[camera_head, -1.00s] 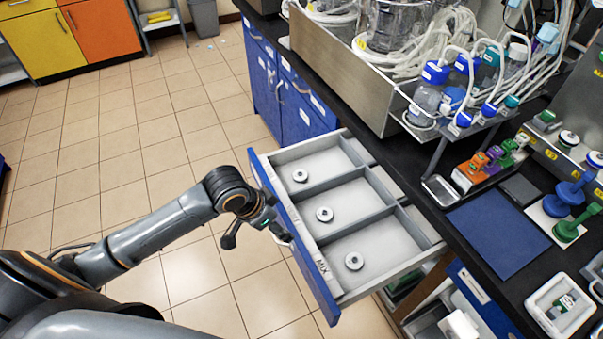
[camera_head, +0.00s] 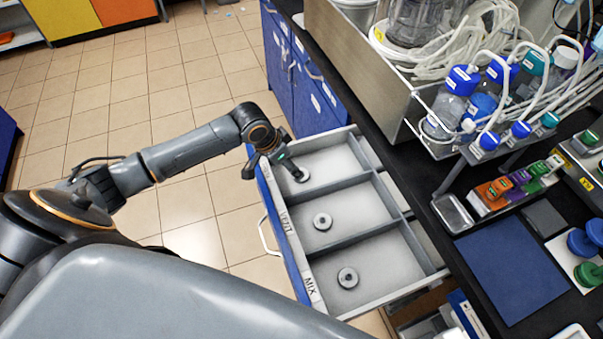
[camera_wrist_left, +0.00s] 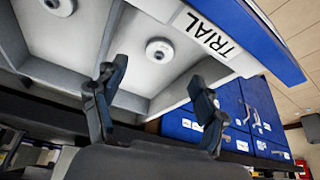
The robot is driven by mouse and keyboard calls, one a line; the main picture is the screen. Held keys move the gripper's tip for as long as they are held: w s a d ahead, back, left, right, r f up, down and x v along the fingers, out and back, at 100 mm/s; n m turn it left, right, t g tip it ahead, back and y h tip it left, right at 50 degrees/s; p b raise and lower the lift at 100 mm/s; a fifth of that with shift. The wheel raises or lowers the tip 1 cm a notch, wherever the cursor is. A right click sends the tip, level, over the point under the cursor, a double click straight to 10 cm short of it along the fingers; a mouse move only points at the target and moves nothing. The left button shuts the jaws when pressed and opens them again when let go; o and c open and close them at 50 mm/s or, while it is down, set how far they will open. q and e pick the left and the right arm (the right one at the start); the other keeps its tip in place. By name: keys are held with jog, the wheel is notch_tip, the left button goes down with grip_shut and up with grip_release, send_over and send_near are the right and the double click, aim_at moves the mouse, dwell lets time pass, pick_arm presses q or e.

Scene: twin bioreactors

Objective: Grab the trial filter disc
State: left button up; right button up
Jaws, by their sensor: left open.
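The trial filter disc (camera_head: 301,175) is a small pale round disc with a dark centre. It lies in the far compartment of the open drawer and is partly covered by my left gripper in the head view. In the left wrist view the disc (camera_wrist_left: 160,50) lies behind the front panel marked TRIAL (camera_wrist_left: 207,33), beyond the fingers. My left gripper (camera_head: 276,166) is open and empty, over the drawer's front edge at that compartment. Its two fingers (camera_wrist_left: 155,97) stand wide apart in the wrist view, not touching the disc. My right gripper is not in view.
Similar discs lie in the middle compartment (camera_head: 322,221), marked VENT, and the near one (camera_head: 348,277), marked MIX. Grey dividers (camera_head: 335,196) separate them. The black bench (camera_head: 400,160) with bottles and tubing stands right of the drawer. Floor left of it is clear.

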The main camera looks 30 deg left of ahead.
pick_arm(q)
jog(key=shift+w+d+f, duration=0.1)
jog(key=shift+w+f, duration=0.25)
jog(key=shift+f, duration=0.3)
jog(key=shift+w+f, duration=0.15)
jog(key=shift+f, duration=0.15)
jog(key=shift+w+d+f, duration=0.1)
jog(key=shift+d+f, duration=0.1)
jog(key=shift+f, duration=0.35)
jog(key=x, duration=0.3)
jog(key=shift+w+f, duration=0.1)
jog(key=shift+f, duration=0.1)
jog(key=shift+w+f, duration=0.1)
jog(key=shift+f, duration=0.15)
jog(key=c, duration=0.9)
jog(key=shift+c, duration=0.2)
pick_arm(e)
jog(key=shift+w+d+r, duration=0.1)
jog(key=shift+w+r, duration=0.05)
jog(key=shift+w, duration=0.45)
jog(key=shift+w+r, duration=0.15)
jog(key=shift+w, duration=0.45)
